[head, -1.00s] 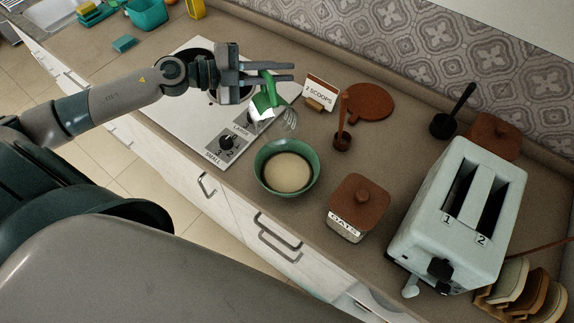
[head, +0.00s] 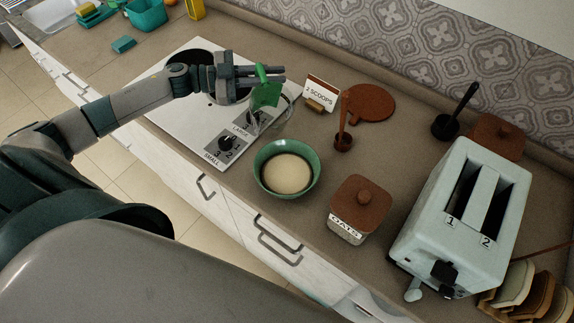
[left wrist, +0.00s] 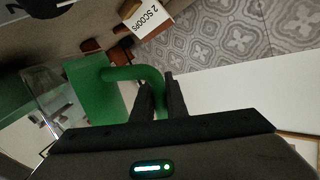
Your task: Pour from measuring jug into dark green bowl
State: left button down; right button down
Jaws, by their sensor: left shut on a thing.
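The measuring jug (head: 267,96) has a green handle and a clear body. My left gripper (head: 278,76) is shut on its handle, which also shows between the fingers in the left wrist view (left wrist: 150,76). The jug is held close to upright above the right edge of the hob, behind and left of the dark green bowl (head: 264,152), and apart from it. The bowl stands upright on the counter with a pale beige fill inside. I cannot tell whether anything is left in the jug. My right gripper is not in view.
A white hob (head: 178,107) with knobs lies left of the bowl. Bare counter surrounds the bowl's right side.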

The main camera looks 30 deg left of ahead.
pick_arm(q)
jog(key=n, duration=0.1)
jog(key=w+a+n, duration=0.1)
jog(key=n, duration=0.1)
jog(key=f+n+p, duration=0.1)
jog(key=shift+w+a+f+h, duration=0.1)
jog(key=shift+w+a+h, duration=0.25)
jog(key=shift+a+h, duration=0.05)
dwell(0.5)
